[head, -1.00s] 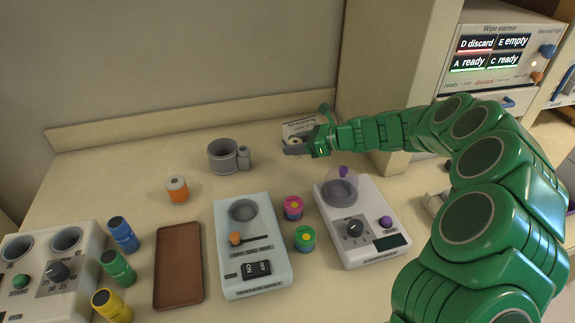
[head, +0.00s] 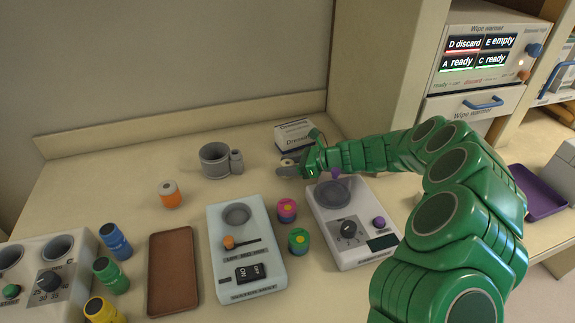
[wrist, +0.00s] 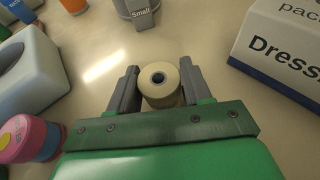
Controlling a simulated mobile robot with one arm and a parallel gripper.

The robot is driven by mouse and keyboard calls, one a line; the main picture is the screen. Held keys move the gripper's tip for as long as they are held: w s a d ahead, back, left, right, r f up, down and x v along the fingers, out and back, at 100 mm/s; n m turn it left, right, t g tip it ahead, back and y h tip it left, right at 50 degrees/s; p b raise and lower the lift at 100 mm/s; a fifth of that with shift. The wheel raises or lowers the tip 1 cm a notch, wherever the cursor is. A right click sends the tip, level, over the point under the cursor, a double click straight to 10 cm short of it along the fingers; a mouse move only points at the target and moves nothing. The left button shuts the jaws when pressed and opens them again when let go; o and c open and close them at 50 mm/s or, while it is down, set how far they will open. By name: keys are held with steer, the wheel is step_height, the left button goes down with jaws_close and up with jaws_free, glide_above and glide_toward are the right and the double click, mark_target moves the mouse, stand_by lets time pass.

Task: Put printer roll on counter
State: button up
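The printer roll (wrist: 159,84) is a small cream roll with a dark hole in its end. In the wrist view it sits between the two grey fingers of my gripper (wrist: 158,88), which appear to press on its sides. In the head view my gripper (head: 291,170) is low over the counter (head: 240,190), between the grey cup and the scale, and the roll (head: 287,163) shows only as a small pale spot at the fingers. Whether the roll's underside touches the counter is hard to tell.
A dressing box (head: 296,134) stands just behind my gripper. A grey cup holder (head: 215,160) is to the left, a scale (head: 352,225) in front, and pink (head: 287,210) and green (head: 299,240) pots nearby. The counter's back left is clear.

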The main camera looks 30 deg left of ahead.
steer(key=o, duration=0.4)
steer(key=shift+r, duration=0.15)
steer(key=shift+v, duration=6)
